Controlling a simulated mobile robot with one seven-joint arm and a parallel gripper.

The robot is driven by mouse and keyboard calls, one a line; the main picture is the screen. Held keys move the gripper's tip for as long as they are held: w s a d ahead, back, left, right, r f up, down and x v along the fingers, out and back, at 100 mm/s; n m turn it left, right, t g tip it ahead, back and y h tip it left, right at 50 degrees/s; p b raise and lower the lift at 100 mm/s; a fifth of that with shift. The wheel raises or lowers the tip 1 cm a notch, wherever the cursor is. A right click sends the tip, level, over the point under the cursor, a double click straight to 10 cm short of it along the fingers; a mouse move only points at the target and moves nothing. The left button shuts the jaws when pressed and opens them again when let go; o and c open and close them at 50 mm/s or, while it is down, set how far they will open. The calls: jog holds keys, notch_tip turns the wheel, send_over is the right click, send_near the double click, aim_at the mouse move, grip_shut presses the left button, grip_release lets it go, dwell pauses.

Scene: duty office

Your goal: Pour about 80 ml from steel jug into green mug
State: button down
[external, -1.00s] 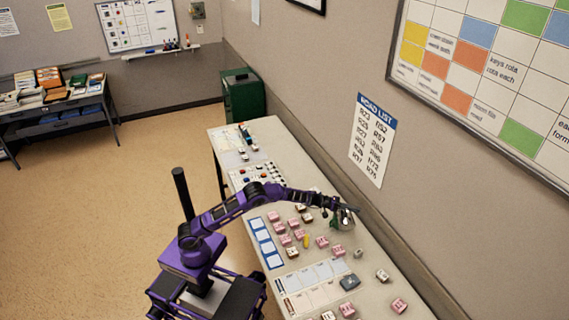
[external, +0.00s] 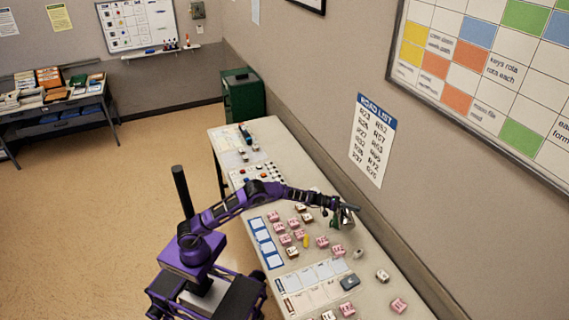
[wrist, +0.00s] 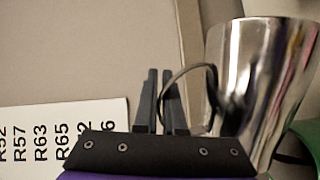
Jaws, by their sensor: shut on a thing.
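The steel jug (wrist: 262,80) is shiny and fills the right of the wrist view, tilted there. My gripper (wrist: 162,85) is shut on its loop handle. A green curved surface, the green mug (wrist: 307,140), shows at the lower right edge of the wrist view, close to the jug. In the external view my gripper (external: 352,208) is over the far side of the long table, with the jug (external: 347,217) beside it. The green mug (external: 336,223) is partly hidden just below the jug. The jug's contents and any stream of liquid are not visible.
The long table (external: 318,254) carries several pink blocks (external: 322,241), a yellow piece (external: 306,240), a dark blue-grey item (external: 350,282) and paper sheets. The wall with the road list (external: 371,140) rises close behind it.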

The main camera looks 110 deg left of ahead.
aim_at(354, 223)
jog(key=shift+m+g, duration=0.4)
jog(key=shift+m, duration=0.3)
jog(key=d+b, duration=0.1)
jog(key=w+d+f+b, duration=0.1)
jog(key=b, duration=0.1)
jog(key=d+f+b, duration=0.1)
jog(key=shift+w+d+f, duration=0.1)
jog(key=shift+w+f, duration=0.05)
jog(key=shift+w, duration=0.15)
jog(key=shift+w+d+m+p, duration=0.15)
jog(key=shift+d+m+p, duration=0.25)
jog(key=shift+p, duration=0.65)
jog(key=shift+a+f+m+g, duration=0.1)
jog(key=shift+f+m+g, duration=0.05)
jog(key=shift+m+g, duration=0.15)
jog(key=shift+w+d+f+m+g+y+p, duration=0.2)
jog(key=shift+d+f+m+y+p, duration=0.1)
jog(key=shift+d+m, duration=0.15)
jog(key=shift+w+d+f+m+g+y+p, duration=0.2)
jog(key=shift+d+m+y, duration=0.1)
jog(key=shift+m, duration=0.25)
